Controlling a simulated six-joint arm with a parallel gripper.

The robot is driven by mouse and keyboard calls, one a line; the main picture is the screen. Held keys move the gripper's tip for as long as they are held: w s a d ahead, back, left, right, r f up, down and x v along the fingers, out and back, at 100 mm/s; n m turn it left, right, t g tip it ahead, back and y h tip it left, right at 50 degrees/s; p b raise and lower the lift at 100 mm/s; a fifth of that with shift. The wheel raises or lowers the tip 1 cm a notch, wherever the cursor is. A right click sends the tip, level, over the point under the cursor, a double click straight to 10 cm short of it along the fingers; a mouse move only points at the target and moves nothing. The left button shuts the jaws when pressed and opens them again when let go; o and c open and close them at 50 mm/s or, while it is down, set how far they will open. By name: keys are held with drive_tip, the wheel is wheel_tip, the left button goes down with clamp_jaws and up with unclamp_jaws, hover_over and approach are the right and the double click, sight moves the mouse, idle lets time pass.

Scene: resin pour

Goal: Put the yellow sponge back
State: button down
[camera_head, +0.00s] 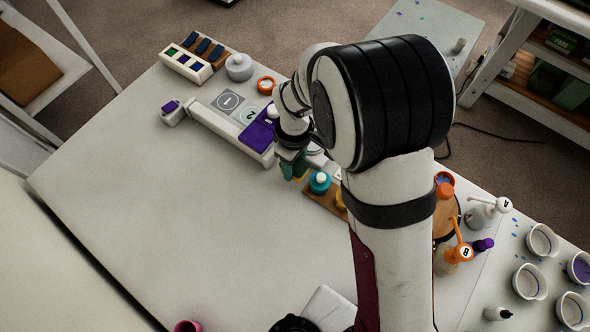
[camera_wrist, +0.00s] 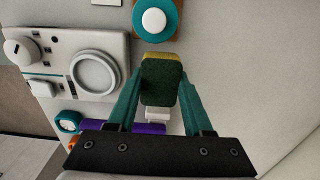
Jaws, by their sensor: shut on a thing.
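The yellow sponge (camera_wrist: 161,78) has a dark green face and a yellow edge. In the wrist view it sits between the two teal fingers of my gripper (camera_wrist: 160,92), which is shut on it. In the head view my gripper (camera_head: 291,165) is over the table near its back edge, and only a small yellow and green part of the sponge (camera_head: 301,170) shows below it. My arm hides part of the area to the right. Whether the sponge touches anything below cannot be told.
A white device with a round dial (camera_wrist: 62,92) is beside the sponge. The front-left table (camera_head: 180,200) is clear.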

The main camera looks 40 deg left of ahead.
sight(295, 172)
drive_tip(key=shift+f, duration=1.85)
drive_tip(key=shift+f, duration=0.1)
drive_tip(key=shift+c, duration=1.5)
unclamp_jaws()
wheel_tip(295, 172, up, 12)
drive_tip(key=shift+r, duration=0.15)
drive_tip(key=d+r+m, duration=0.3)
drive_tip(key=d+m, duration=0.1)
drive_tip(key=d, duration=0.3)
drive_tip(key=d+r+m, duration=0.4)
drive_tip(key=d, duration=0.2)
drive_tip(key=s+d+r+m+y, duration=0.1)
drive_tip(key=s+d+r+m, duration=0.1)
drive_tip(key=s+d+m, duration=0.9)
drive_tip(key=d+m, duration=0.2)
drive_tip(key=m, duration=0.2)
drive_tip(key=shift+s+d+m+y, duration=0.15)
drive_tip(key=shift+d+m+y, duration=0.15)
drive_tip(key=shift+d+y, duration=0.1)
drive_tip(key=shift+r, duration=0.1)
